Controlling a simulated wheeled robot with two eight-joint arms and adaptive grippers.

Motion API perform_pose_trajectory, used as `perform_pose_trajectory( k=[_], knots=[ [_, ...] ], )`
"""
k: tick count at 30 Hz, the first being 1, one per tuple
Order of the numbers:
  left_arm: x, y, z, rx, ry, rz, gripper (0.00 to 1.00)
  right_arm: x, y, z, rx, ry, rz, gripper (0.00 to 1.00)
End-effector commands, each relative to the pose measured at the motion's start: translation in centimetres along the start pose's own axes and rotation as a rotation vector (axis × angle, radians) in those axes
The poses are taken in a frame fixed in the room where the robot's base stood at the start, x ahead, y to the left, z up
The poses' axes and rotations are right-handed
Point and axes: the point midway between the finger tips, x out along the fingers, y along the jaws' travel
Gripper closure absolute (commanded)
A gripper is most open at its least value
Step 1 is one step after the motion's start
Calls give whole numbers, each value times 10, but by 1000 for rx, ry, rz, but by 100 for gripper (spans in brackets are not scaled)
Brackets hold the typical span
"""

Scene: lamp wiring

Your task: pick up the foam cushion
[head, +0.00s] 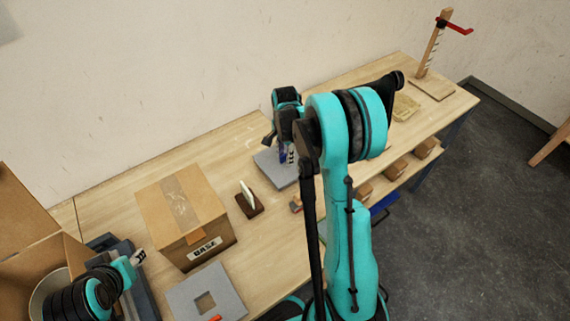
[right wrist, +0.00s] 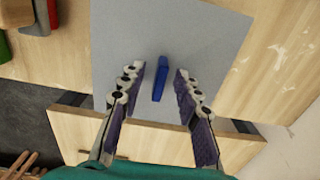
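A flat grey square with a square hole (head: 235,301), which looks like the foam cushion, lies on the table at the front, before a closed cardboard box. My right gripper (head: 287,158) is over a plain grey sheet (head: 266,168) farther back, away from the holed square. The right wrist view shows this gripper (right wrist: 160,95) open, with a small blue piece (right wrist: 160,80) on the sheet (right wrist: 205,45) between its fingers, which appear not to touch it. My left gripper (head: 138,257) is at the lower left, left of the holed square; its finger opening is unclear.
The closed cardboard box (head: 215,205) stands mid-table, with a dark holder (head: 250,208) carrying a pale upright piece to its right. An open cardboard box (head: 22,205) is at the far left. A wooden post with a red arm (head: 455,25) stands at the far right end.

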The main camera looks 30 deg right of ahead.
Motion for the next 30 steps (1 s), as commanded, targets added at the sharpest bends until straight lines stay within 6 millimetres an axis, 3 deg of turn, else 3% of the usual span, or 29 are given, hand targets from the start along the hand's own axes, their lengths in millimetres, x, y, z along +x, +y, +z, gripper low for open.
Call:
perform_pose_trajectory(
  k=[1,4,5,20,27,30],
  knots=[
    [0,0,0,0,0,0,60,0,0,0,0,0,0,70],
    [0,0,0,0,0,0,60,0,0,0,0,0,0,96],
    [0,0,0,0,0,0,60,0,0,0,0,0,0,100],
    [-2,0,-2,0,0,0,60,-7,0,0,0,0,0,100],
    [-12,0,-9,0,0,0,60,-45,1,0,0,0,0,100],
    [-15,0,-11,0,0,0,60,-57,24,-6,3,0,0,100]
  ],
)
